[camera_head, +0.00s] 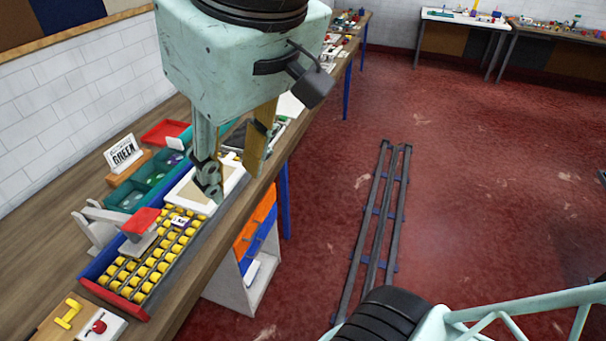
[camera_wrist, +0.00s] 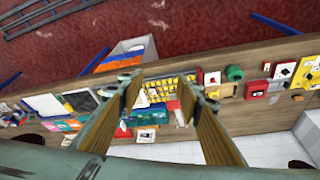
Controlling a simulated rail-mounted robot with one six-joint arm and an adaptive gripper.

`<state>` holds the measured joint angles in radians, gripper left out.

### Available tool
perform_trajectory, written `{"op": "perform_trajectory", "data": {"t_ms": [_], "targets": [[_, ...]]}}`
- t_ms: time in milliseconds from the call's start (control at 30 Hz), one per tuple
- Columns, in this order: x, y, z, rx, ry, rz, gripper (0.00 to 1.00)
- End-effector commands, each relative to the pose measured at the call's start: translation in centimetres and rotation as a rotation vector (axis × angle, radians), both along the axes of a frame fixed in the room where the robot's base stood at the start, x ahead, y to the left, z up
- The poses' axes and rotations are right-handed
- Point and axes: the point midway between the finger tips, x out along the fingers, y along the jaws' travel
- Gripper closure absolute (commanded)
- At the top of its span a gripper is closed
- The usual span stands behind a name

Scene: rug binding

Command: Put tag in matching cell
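A small white tag with dark marks (camera_head: 180,220) appears to lie on the yellow rollers of a blue-and-red roller tray (camera_head: 127,307); its print is too small to read. Green bins with cells (camera_head: 146,184) stand behind, with small items inside. A white sign reading GREEN (camera_head: 123,153) stands on a wooden block behind the bins. My gripper (camera_head: 234,182) is open and empty, fingers wide apart, above the bench front near a white-framed tray (camera_head: 213,176). It shows in the wrist view (camera_wrist: 160,93) too, over the bench, with the yellow rollers (camera_wrist: 170,83) seen beyond the fingers.
A stand with a red plate (camera_head: 141,220) rises beside the rollers. A red tray (camera_head: 165,132) is at the back. A yellow handle (camera_head: 69,314) and a red knob (camera_head: 99,327) sit at the near end. An orange-and-blue drawer unit (camera_head: 256,232) is under the bench. The floor at right holds rails (camera_head: 375,220).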

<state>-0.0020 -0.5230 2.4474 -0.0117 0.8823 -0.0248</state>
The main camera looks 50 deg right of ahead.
Motion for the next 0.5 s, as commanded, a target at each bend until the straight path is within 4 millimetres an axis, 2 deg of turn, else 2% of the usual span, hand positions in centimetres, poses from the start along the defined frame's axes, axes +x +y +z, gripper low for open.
{"op": "perform_trajectory", "data": {"t_ms": [33,133,300,500], "targets": [[-1.9,0.2,-1.0,0.015,0.006,-0.015,0.68],[-3.0,0.2,-1.2,0.019,0.001,-0.024,0.68],[-4.0,0.2,-1.4,0.022,-0.003,-0.035,0.68],[-4.2,0.2,-1.5,0.023,-0.002,-0.038,0.68]]}}
